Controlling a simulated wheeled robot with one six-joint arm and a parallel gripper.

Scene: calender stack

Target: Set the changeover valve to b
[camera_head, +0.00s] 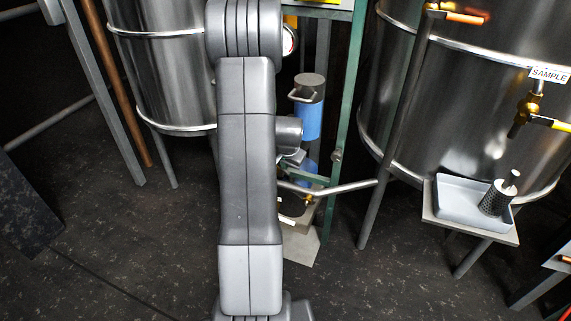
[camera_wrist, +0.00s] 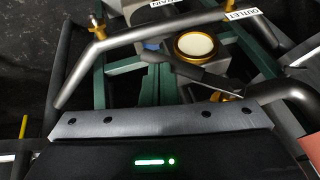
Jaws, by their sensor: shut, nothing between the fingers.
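In the wrist view a round brass-rimmed fitting with a pale disc (camera_wrist: 195,45) sits among pipes, and a dark lever-like bar (camera_wrist: 207,76) runs beside it. This may be the changeover valve; no a or b mark is readable. Labels reading OUTLET (camera_wrist: 240,15) and, partly cut off, DRAIN (camera_wrist: 159,3) stand by it. My gripper (camera_wrist: 163,122) is shut and empty, its body at the bottom of the wrist view, short of the fitting. Its fingertips are hard to make out there. In the head view my arm hides much of the pipework.
Bent grey pipes (camera_wrist: 145,37) cross just ahead of my gripper. A green frame (camera_head: 345,90) holds a blue cylinder (camera_head: 308,120). Steel tanks (camera_head: 165,65) stand on both sides. A tray (camera_head: 461,203) with a knurled piece (camera_head: 496,198) sits at right.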

